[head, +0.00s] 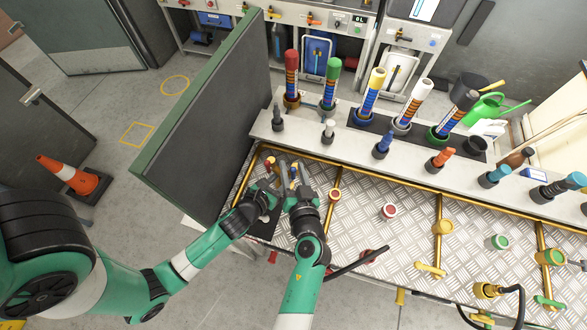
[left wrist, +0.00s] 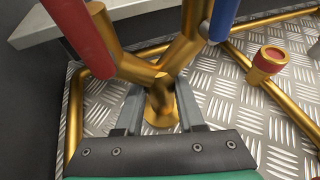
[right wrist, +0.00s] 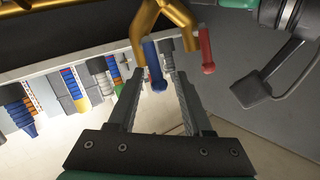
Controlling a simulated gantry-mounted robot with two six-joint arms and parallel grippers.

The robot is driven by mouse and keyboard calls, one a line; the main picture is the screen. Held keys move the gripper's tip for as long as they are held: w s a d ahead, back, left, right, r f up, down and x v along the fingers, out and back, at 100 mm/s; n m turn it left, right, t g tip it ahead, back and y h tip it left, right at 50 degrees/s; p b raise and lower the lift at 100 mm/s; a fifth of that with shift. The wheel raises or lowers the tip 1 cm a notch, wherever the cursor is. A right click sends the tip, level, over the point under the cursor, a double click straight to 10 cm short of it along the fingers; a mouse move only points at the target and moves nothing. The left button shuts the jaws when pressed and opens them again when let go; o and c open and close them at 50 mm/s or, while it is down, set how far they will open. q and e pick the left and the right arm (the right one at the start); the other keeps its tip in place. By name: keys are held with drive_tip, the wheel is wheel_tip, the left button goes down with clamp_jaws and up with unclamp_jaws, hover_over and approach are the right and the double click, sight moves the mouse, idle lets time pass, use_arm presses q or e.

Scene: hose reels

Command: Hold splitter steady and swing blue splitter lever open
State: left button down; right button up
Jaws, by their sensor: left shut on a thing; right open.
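The brass Y-shaped splitter (left wrist: 163,75) stands on the metal tread plate, its stem between the fingers of my left gripper (left wrist: 160,110), which is shut on it. In the left wrist view its red lever (left wrist: 80,35) is at the upper left and its blue lever (left wrist: 222,18) at the upper right. My right gripper (right wrist: 156,80) is open. In the right wrist view the blue lever (right wrist: 152,68) appears between its fingertips, without clear contact, and the red lever (right wrist: 207,50) is just right of them. In the head view both grippers crowd the splitter and partly hide it.
A dark green-edged panel (head: 205,125) stands close on the left. A brass pipe with a red cap (head: 335,194) is right of the splitter. Behind is a pale ledge (head: 300,130) with several nozzles and coloured hoses. Open tread plate (head: 385,240) lies to the right.

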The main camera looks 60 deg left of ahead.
drive_tip(key=v, duration=1.2)
idle(0.3)
use_arm(q)
drive_tip(key=shift+c, duration=2.2)
unclamp_jaws()
use_arm(e)
drive_tip(key=v, duration=1.2)
